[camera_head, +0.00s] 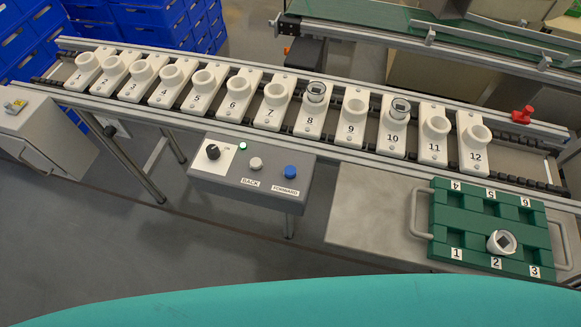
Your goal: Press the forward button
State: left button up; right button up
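The forward button is a blue knob-like button (291,171) on the right of a grey control box (220,182) in the head view, with the label FORWARD just below it. A light grey button (256,163) labelled BACK is to its left. A black rotary knob (213,152) and a small green light (243,146) are on a white plate at the box's left end. Nothing covers the forward button. Neither of my grippers is in view.
Behind the box runs a conveyor with numbered white holders (239,95); holders 8 and 10 hold bulb-like items (315,91). A red emergency button (522,114) is at its right end. A green tray (470,215) with one item (501,242) is at right. Blue crates (25,40) stand back left.

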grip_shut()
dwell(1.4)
